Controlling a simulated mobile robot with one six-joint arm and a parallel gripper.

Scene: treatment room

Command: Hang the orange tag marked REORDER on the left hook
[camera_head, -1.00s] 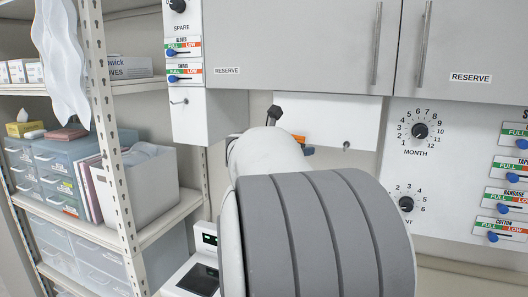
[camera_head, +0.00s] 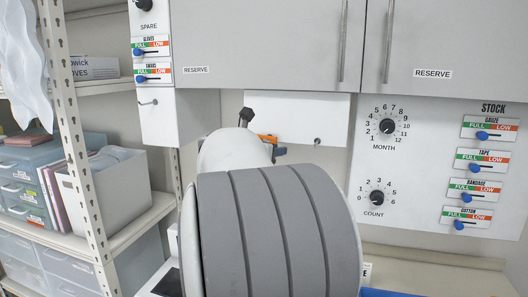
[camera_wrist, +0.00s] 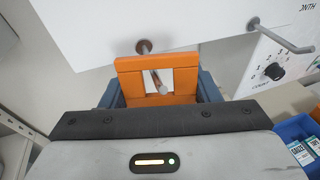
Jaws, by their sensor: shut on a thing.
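The orange tag (camera_wrist: 183,99) is a frame with a square opening, held between the blue fingers of my gripper (camera_wrist: 162,97) in the wrist view. Its lettering does not show. The left hook (camera_wrist: 145,46) sticks out of the white panel; the tag's top bar covers its middle, and its tip shows inside the opening. I cannot tell whether the tip has passed through. The right hook (camera_wrist: 283,36) is bare, and it also shows in the head view (camera_head: 317,141). In the head view my arm hides most of the tag (camera_head: 267,139) and the left hook.
The white panel (camera_head: 330,108) hangs below the grey cabinets (camera_head: 270,45). A stock board with dials and sliders (camera_head: 430,170) is to the right. A shelf rack (camera_head: 75,140) stands left. A blue bin (camera_wrist: 296,130) with boxes sits at lower right in the wrist view.

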